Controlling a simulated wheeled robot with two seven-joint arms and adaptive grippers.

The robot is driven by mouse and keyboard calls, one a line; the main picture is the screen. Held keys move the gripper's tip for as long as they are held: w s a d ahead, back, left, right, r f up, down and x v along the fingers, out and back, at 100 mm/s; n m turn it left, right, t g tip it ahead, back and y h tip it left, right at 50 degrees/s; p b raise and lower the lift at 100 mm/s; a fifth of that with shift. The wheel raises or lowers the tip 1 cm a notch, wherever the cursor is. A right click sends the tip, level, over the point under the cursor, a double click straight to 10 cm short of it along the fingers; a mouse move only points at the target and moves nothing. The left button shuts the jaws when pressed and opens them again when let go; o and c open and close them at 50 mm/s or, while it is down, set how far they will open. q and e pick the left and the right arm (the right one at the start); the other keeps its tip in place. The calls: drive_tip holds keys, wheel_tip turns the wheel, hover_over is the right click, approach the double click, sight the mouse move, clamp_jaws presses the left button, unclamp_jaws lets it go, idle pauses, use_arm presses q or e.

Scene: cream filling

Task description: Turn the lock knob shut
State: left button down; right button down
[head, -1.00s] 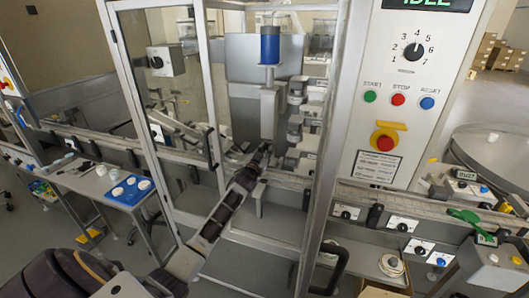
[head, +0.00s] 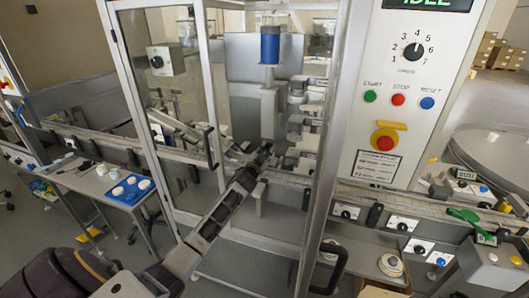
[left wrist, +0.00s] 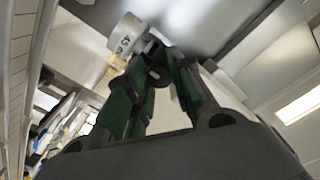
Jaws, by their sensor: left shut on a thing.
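My left arm reaches from the lower left into the machine's front opening in the head view. My left gripper (head: 265,150) is at the far end of the arm, in front of the grey column, and is small and dark there. In the left wrist view its green-padded fingers (left wrist: 157,80) converge and are shut on a small dark part, which looks like the lock knob (left wrist: 158,72). A white cylinder with dark markings (left wrist: 127,36) sits just beyond the fingertips, to the left. The fingers hide much of the knob, and its turned angle cannot be told. My right gripper is not in view.
The control panel (head: 388,110) with a dial and buttons stands at right. A blue tray (head: 130,190) lies on the left table.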

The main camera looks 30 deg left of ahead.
use_arm(q)
drive_tip(key=c, duration=1.2)
unclamp_jaws()
drive_tip(key=shift+c, duration=0.2)
drive_tip(key=shift+o, duration=0.2)
drive_tip(key=shift+s, duration=0.15)
drive_tip(key=shift+s+d+f, duration=0.1)
drive_tip(key=shift+s+d, duration=0.05)
drive_tip(key=shift+s, duration=0.5)
drive_tip(key=v, duration=1)
drive_tip(key=shift+s, duration=0.15)
drive_tip(key=shift+d, duration=0.15)
